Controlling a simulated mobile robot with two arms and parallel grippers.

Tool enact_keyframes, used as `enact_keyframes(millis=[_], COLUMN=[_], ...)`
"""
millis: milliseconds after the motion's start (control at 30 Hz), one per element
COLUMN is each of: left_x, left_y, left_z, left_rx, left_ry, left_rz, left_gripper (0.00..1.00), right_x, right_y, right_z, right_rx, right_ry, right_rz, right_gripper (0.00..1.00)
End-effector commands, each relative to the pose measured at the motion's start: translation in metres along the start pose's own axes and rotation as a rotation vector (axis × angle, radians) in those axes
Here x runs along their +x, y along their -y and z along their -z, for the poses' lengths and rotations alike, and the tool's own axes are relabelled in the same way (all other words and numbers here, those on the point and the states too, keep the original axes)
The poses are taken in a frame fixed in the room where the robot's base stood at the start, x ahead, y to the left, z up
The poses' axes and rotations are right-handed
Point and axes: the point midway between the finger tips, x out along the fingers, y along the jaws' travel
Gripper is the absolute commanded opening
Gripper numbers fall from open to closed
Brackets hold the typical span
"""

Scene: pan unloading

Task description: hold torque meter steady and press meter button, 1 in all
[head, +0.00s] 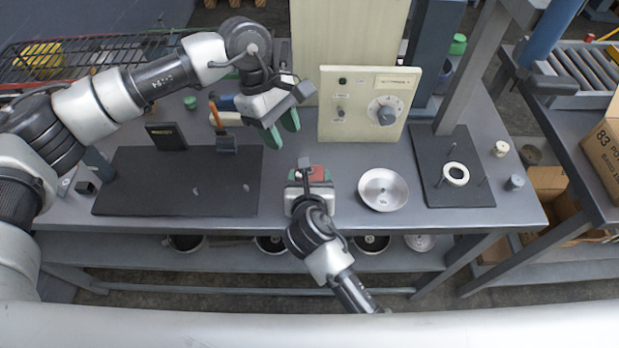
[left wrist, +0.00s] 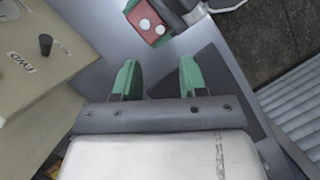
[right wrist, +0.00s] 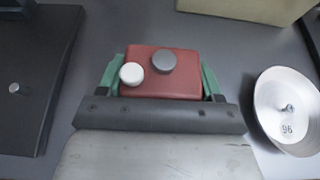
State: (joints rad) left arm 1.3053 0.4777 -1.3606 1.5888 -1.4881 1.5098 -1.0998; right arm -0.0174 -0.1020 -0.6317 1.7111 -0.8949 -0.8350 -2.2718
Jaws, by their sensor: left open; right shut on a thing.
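The torque meter is a small red box (head: 318,174) on the grey bench. In the right wrist view the red box (right wrist: 185,88) shows a white button (right wrist: 132,73) and a dark grey knob (right wrist: 163,62) on top. My right gripper (head: 310,177) is shut on the box, with one green finger on each side (right wrist: 161,78). My left gripper (head: 282,129) is open and empty, up and to the left of the box in the head view. In the left wrist view the red box (left wrist: 152,32) lies beyond the open fingers (left wrist: 159,78), apart from them.
A beige control panel (head: 335,130) with a dial stands behind. A metal dish (head: 383,203) is right of the meter. A dark mat (head: 130,205) lies left, and a dark board (head: 455,150) with pegs and a white ring is further right.

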Motion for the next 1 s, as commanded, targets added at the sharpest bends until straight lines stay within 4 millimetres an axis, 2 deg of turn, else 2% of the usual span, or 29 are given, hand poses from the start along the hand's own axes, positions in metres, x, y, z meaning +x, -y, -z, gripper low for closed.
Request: enact_keyframes(millis=[33,267,1000], left_x=[0.0,0.0,0.0], left_y=[0.0,0.0,0.0], left_z=[0.0,0.0,0.0], left_rx=[0.0,0.0,0.0], left_ry=[0.0,0.0,0.0], left_rz=[0.0,0.0,0.0], left_gripper=[0.35,0.0,0.0], right_x=[-0.0001,-0.0001,-0.0001], right_y=[0.0,0.0001,0.0001], right_z=[0.0002,0.0003,0.0006], right_rx=[0.0,-0.001,-0.001], right_ry=[0.0,0.0,-0.001], right_rz=[0.0,0.0,0.0], right_gripper=[0.35,0.35,0.35])
